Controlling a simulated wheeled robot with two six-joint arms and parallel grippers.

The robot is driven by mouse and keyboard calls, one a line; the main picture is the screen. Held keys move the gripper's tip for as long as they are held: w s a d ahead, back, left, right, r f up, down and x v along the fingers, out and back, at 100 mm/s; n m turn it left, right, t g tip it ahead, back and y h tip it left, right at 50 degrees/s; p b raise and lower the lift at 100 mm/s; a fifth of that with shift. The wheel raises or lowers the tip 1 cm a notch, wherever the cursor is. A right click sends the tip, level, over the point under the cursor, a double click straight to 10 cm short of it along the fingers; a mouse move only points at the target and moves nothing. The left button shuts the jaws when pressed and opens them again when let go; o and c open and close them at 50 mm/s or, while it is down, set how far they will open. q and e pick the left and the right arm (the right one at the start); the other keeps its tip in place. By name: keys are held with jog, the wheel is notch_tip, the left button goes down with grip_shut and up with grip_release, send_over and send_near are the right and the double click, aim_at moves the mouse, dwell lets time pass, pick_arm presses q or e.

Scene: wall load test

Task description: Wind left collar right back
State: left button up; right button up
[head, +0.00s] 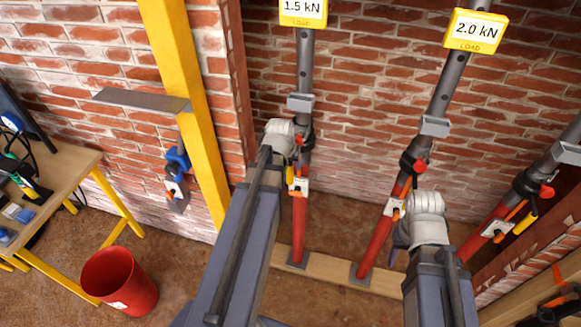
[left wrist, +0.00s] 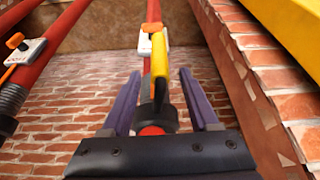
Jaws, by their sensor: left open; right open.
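The left prop (head: 299,225) has a red lower tube, a grey upper tube and a 1.5 kN display (head: 303,12). Its dark collar (head: 305,135) is partly hidden behind my left wrist in the head view. In the left wrist view the collar (left wrist: 155,116) has a red knob (left wrist: 151,131) and a yellow handle (left wrist: 160,62). My left gripper (left wrist: 160,73) is open, its two fingers on either side of the handle and collar; contact cannot be told. My right gripper (head: 401,238) is open near the middle prop's lower tube, mostly hidden by its wrist.
The middle prop (head: 375,245) shows 2.0 kN (head: 475,31); another prop (head: 485,233) stands at right. A yellow post (head: 186,85) with a grey shelf plate (head: 140,100) stands left. A red bucket (head: 125,283) and a wooden table (head: 62,170) are at far left.

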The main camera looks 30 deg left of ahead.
aim_at(291, 172)
pick_arm(q)
jog(key=shift+f+b, duration=0.45)
jog(key=b+x, duration=0.6)
jog(key=x, duration=0.1)
jog(key=shift+w, duration=0.15)
jog(key=shift+r, duration=0.1)
grip_shut()
dwell(1.0)
